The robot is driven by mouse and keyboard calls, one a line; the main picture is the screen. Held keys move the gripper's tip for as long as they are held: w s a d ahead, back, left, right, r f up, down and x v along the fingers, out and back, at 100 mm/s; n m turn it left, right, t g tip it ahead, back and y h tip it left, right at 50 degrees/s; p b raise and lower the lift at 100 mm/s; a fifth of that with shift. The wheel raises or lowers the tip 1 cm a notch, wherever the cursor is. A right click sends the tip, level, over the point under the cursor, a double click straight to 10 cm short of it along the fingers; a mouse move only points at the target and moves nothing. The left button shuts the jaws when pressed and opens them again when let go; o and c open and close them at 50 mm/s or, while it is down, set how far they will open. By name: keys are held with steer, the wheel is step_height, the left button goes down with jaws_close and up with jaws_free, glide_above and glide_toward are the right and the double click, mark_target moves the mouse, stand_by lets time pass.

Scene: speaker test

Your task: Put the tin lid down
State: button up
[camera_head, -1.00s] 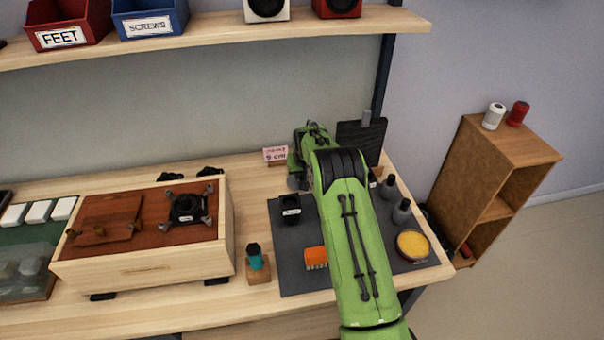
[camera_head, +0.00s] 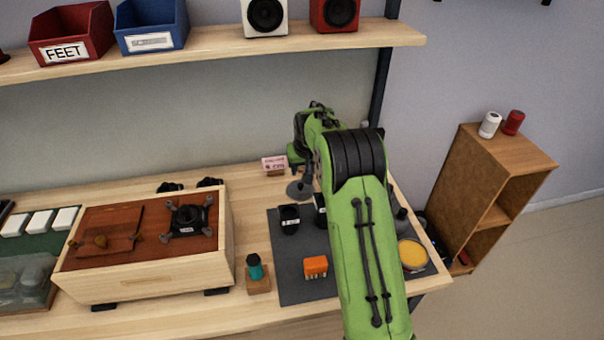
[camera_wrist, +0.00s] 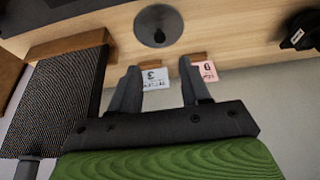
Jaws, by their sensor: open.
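The tin lid (camera_head: 299,189) is a grey round disc with a dark knob. It lies flat on the wooden bench behind the grey mat, and shows near the top of the wrist view (camera_wrist: 150,35). My gripper (camera_wrist: 160,64) is open and empty, its two dark fingers apart from each other and clear of the lid. In the head view the end of my green arm is above and behind the lid, and my fingers are hard to make out there.
A pink card (camera_head: 274,163) stands behind the lid; a white card (camera_wrist: 155,78) is beside it in the wrist view. A dark mesh panel (camera_wrist: 62,100) stands at the left there. A black cup (camera_head: 289,218) and an orange block (camera_head: 316,266) sit on the grey mat (camera_head: 290,285).

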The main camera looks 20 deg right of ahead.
steer(key=s+a+r+n, duration=0.1)
steer(key=s+a+r, duration=0.3)
steer(key=s+r, duration=0.45)
steer(key=s+a+r, duration=0.4)
steer(key=s+r, duration=0.4)
steer(key=s, duration=0.1)
steer(key=s+a, duration=0.2)
steer(key=s, duration=0.9)
steer(key=s+a+f+n+t+y, duration=0.1)
steer(key=s+a, duration=0.1)
steer(key=s, duration=0.9)
steer(key=shift+f, duration=0.3)
steer(key=shift+s+r, duration=0.1)
